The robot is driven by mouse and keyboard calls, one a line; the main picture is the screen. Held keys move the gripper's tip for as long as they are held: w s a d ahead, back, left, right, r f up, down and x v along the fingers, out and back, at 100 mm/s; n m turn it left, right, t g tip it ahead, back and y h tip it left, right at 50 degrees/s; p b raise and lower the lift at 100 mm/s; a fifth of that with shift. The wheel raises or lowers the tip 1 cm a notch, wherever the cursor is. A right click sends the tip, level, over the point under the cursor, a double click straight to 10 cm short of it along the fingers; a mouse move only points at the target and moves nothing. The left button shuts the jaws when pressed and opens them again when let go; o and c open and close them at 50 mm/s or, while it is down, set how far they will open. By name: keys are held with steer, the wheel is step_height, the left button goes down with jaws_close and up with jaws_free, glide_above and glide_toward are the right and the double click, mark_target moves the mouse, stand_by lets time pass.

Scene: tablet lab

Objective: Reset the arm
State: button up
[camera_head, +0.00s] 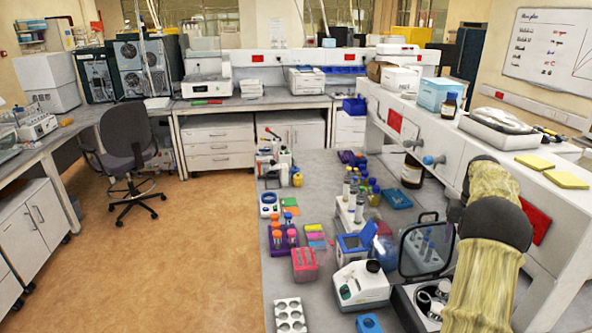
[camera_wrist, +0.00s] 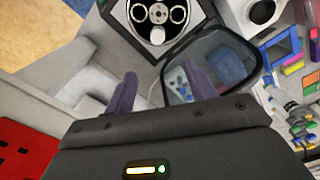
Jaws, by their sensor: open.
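My arm (camera_head: 490,230), in a yellowish cover with dark joints, reaches over the right side of the long bench (camera_head: 325,185) in the head view. My gripper (camera_wrist: 160,90) shows in the wrist view with its two purple-grey fingers apart and nothing between them. It hangs above the bench, near a device with a round rotor (camera_wrist: 158,14) and a raised, dark-rimmed clear lid (camera_wrist: 262,86).
The open lid (camera_head: 402,262) stands upright close to my arm. A white instrument (camera_head: 360,286), a tube rack (camera_head: 349,214) and a pink rack (camera_head: 304,265) crowd the bench. A raised shelf (camera_head: 440,139) bounds the right side. The floor (camera_head: 180,240) at left is mostly clear.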

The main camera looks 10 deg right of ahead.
steer(key=s+a+n+t, duration=0.1)
steer(key=s+a+n, duration=0.25)
steer(key=a, duration=1.85)
steer(key=s+a+f+n+t, duration=0.1)
steer(key=s+a+f+n, duration=0.1)
steer(key=s+a, duration=1.3)
steer(key=s+f, duration=0.1)
steer(key=s, duration=0.2)
steer(key=shift+a+f+t, duration=0.2)
steer(key=shift+a+t, duration=0.05)
steer(key=shift+t, duration=0.05)
